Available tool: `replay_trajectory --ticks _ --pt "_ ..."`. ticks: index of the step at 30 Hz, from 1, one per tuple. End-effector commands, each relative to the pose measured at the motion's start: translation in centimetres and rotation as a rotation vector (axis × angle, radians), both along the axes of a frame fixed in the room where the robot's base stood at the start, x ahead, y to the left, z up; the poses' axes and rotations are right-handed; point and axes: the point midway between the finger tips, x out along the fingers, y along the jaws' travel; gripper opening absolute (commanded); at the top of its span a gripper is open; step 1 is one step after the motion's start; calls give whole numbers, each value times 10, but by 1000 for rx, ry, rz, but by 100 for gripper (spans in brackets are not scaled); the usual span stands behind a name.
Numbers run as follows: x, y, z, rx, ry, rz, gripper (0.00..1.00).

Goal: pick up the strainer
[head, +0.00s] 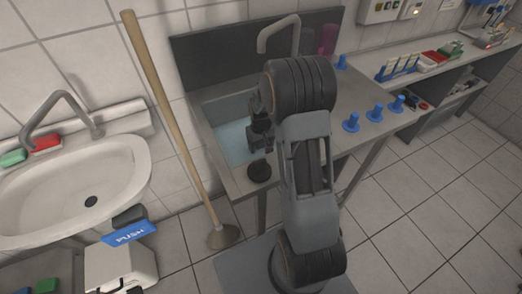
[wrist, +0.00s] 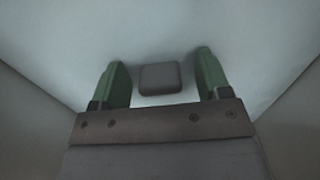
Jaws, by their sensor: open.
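My gripper (wrist: 162,62) is open, with its two green fingers apart and pointing into the pale basin. A small dark grey block with rounded corners (wrist: 160,78) shows between the fingers in the wrist view, with no visible contact. I cannot tell whether it is the strainer. In the head view my gripper (head: 259,136) is over the right side of the sink basin (head: 228,140), partly hidden by my arm. A dark round piece (head: 259,171) sits at the front rim of this sink; I cannot tell whether it is the strainer.
A tap (head: 279,32) rises behind the basin. Several blue pegs (head: 375,112) stand on the metal counter to the right. A wooden-handled plunger (head: 176,120) leans left of the sink. A white washbasin (head: 75,185) is at the far left.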

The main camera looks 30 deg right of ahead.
Motion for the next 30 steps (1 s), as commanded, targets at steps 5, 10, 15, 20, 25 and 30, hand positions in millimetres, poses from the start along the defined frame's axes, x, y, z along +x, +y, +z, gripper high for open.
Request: replay_trajectory --ticks 5,10,15,20,25,30 --pt "0 0 -4 0 -1 0 70" --pt "0 0 -4 0 -1 0 67" --pt "0 0 -4 0 -1 0 51" --pt "0 0 -4 0 -1 0 36" --pt "0 0 -4 0 -1 0 19" --pt "0 0 -4 0 -1 0 16"
